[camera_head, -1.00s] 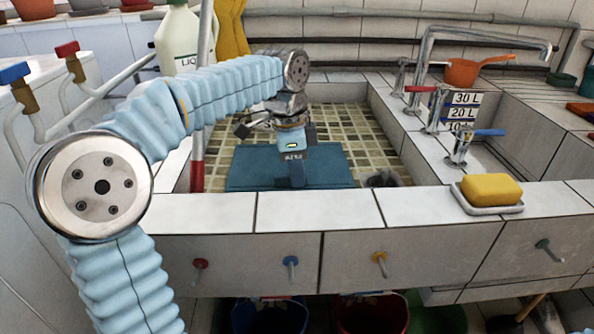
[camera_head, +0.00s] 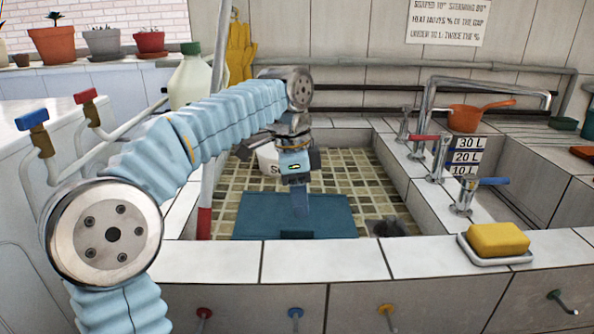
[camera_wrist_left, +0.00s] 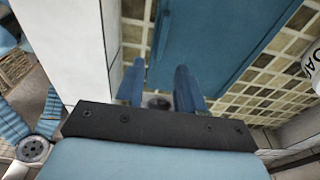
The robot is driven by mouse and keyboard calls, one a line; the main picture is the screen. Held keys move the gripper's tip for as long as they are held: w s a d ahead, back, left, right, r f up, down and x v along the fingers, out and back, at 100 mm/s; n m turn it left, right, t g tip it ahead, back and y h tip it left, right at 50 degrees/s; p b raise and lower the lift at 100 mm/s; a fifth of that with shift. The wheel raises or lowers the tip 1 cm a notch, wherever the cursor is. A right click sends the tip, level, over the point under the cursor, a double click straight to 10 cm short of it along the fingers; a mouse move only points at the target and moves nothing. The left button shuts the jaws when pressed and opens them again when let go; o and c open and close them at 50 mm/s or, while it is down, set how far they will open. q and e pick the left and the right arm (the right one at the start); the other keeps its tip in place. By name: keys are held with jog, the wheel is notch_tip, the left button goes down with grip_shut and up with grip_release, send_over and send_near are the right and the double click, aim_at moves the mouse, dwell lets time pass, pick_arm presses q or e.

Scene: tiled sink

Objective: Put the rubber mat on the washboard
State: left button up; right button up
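A flat teal-blue rectangular sheet (camera_head: 262,215), which looks like the rubber mat, lies on the tiled sink floor. It has a small raised tab (camera_head: 297,234) at its near edge. In the left wrist view the sheet (camera_wrist_left: 205,40) fills the upper middle. My left gripper (camera_head: 300,207) points down over the sheet; whether it touches cannot be told. In the wrist view its two blue fingers (camera_wrist_left: 160,85) stand apart with a gap, nothing clearly held between them. I cannot make out a separate washboard. My right gripper is not in view.
The sink's white tiled front wall (camera_head: 330,258) stands close before the sheet. A white container (camera_head: 267,160) stands behind my gripper. A dark round object (camera_head: 392,226) lies right of the sheet. Taps (camera_head: 464,195) and yellow soap (camera_head: 498,238) are at the right.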

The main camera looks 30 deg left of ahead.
pick_arm(q)
notch_tip(320, 180, up, 6)
jog(key=shift+s+a+r+p, duration=0.25)
jog(key=shift+a+p, duration=0.1)
jog(key=shift+p, duration=0.05)
